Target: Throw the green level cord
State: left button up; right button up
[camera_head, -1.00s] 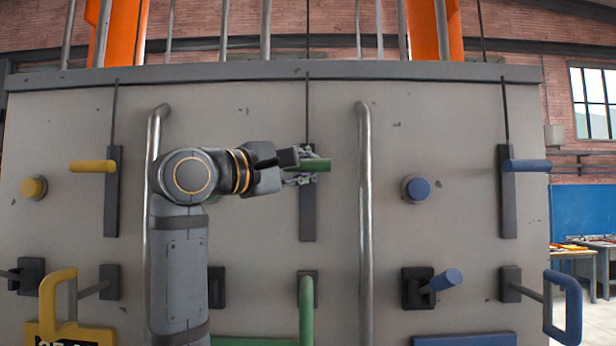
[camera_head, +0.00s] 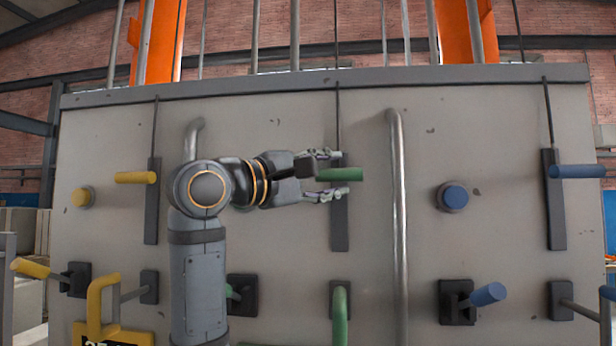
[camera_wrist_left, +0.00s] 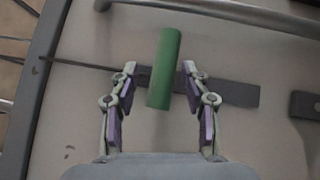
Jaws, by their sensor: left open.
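The green level cord's handle (camera_head: 340,174) is a green bar on a dark vertical slotted plate (camera_head: 340,225), with a thin cord running up above it. My left gripper (camera_head: 330,175) is open at the handle, one finger above it and one below. In the left wrist view the green handle (camera_wrist_left: 165,68) lies between the two open fingers of my left gripper (camera_wrist_left: 160,80), with a gap visible on each side. My right gripper is not in view.
A vertical grey rail (camera_head: 398,220) stands just right of the green handle. A yellow handle (camera_head: 135,177) and a blue handle (camera_head: 577,171) sit on similar plates. Below are a green loop handle (camera_head: 341,315) and a blue lever (camera_head: 487,294).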

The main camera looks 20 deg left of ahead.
pick_arm(q)
jog(key=v, duration=0.9)
jog(key=shift+s+a, duration=0.2)
jog(key=shift+s, duration=0.05)
jog(key=shift+a, duration=0.1)
